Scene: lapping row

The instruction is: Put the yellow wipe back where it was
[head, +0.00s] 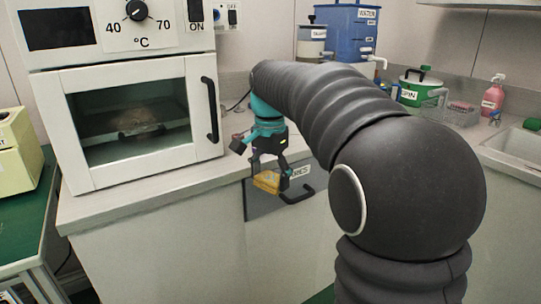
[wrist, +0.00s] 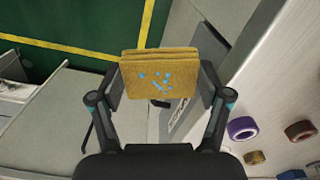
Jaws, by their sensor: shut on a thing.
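My gripper (head: 268,172) is shut on the yellow wipe (head: 267,182) and holds it in the air in front of the counter. In the wrist view the wipe (wrist: 160,66) is a folded, thick yellow pad with small blue marks, clamped between both fingers. Whether this panel stands open or closed I cannot tell.
A white oven (head: 130,120) with a glass door stands on the counter (head: 150,205), left of my gripper. A blue container (head: 350,35), a green pot (head: 418,88) and a pink bottle (head: 492,97) stand farther back. Several coloured rings, one purple (wrist: 242,128), show in the wrist view.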

